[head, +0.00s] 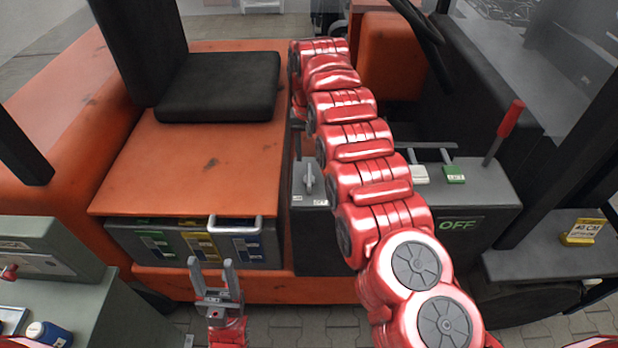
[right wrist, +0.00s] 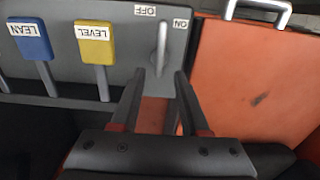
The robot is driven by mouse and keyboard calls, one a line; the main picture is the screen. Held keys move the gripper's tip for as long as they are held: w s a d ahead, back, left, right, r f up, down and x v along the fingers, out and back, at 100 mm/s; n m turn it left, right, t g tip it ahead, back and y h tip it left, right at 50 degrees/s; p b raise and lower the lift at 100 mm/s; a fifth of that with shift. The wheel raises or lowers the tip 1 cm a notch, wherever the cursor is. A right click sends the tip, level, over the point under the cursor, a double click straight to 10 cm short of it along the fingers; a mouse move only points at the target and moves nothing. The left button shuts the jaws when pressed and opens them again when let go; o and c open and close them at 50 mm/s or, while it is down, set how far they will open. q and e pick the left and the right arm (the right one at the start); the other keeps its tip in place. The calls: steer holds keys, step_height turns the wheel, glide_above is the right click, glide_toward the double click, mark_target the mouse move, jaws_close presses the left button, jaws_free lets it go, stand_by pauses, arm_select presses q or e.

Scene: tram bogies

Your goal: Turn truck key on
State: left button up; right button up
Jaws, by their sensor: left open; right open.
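The truck key (head: 308,178) is a small grey handle on the grey side panel beside the seat. It also shows upside down in the right wrist view (right wrist: 161,45), between the OFF label (right wrist: 145,11) and the ON label (right wrist: 181,23); I cannot tell which it points to. My right gripper (right wrist: 159,73) is open, with its fingertips on either side of the key's near end; I cannot tell whether they touch it. In the head view my right arm mostly hides that gripper. My left gripper (head: 217,271) is open and empty in front of the orange seat base.
A panel display (head: 458,225) reads OFF in green. White (head: 419,174) and green (head: 454,174) levers stand right of my right arm, with a red-handled lever (head: 511,118) beyond. The black seat (head: 219,87) is left of the arm. A metal handle (head: 235,219) edges the seat base.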

mark_target(309, 169)
step_height(309, 169, down, 5)
steer(key=shift+d+f+p, duration=0.1)
steer(key=shift+f+p, duration=0.1)
steer(key=shift+p, duration=0.7)
steer(key=shift+f, duration=0.4)
jaws_close()
